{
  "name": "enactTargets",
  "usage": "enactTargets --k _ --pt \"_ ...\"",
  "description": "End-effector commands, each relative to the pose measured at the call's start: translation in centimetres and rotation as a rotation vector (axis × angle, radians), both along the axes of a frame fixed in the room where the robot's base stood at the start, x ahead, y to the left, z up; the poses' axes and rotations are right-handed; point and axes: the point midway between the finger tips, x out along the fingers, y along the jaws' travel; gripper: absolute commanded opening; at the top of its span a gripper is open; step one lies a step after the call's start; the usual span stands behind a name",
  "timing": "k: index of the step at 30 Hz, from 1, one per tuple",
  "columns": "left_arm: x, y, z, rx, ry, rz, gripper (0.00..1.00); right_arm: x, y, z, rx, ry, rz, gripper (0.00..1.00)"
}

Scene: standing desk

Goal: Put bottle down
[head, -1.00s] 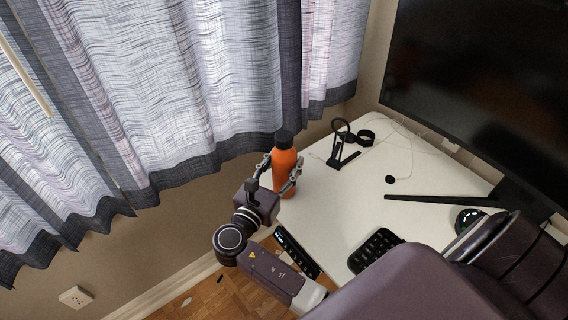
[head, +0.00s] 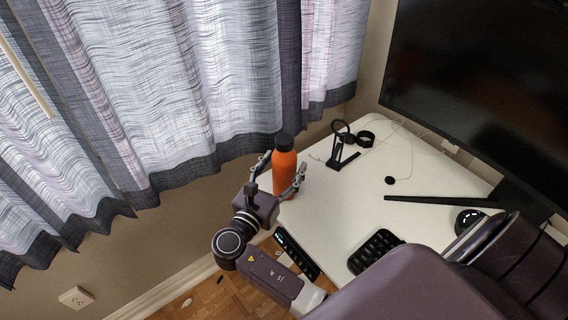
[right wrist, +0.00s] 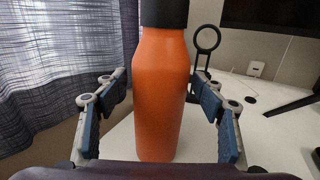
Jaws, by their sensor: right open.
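The orange bottle (head: 285,170) with a black cap stands upright on the left end of the white desk (head: 335,205). In the right wrist view the bottle (right wrist: 162,90) fills the middle, its base on the desk top. My right gripper (head: 281,172) is open around the bottle. In the right wrist view its blue-padded fingers (right wrist: 160,112) stand one on each side, with a gap to the bottle on both sides. My left gripper is not in view.
A large monitor (head: 480,75) stands at right. Curtains (head: 190,80) hang close behind.

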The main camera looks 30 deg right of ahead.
Motion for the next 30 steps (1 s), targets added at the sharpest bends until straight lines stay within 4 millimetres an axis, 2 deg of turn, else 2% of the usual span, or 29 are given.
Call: enactTargets --k 7,15,21,30 --pt "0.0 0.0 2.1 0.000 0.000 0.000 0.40 -2.6 4.3 0.3 0.004 0.006 0.002 0.63" --pt "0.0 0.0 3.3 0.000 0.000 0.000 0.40 -5.2 8.5 0.1 0.002 0.004 0.002 0.63" --pt "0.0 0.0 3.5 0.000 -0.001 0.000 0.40 -6.0 9.8 0.0 0.001 0.002 0.001 0.63" --pt "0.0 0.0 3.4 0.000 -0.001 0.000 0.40 -5.8 9.7 -0.5 0.039 -0.010 0.012 0.63"
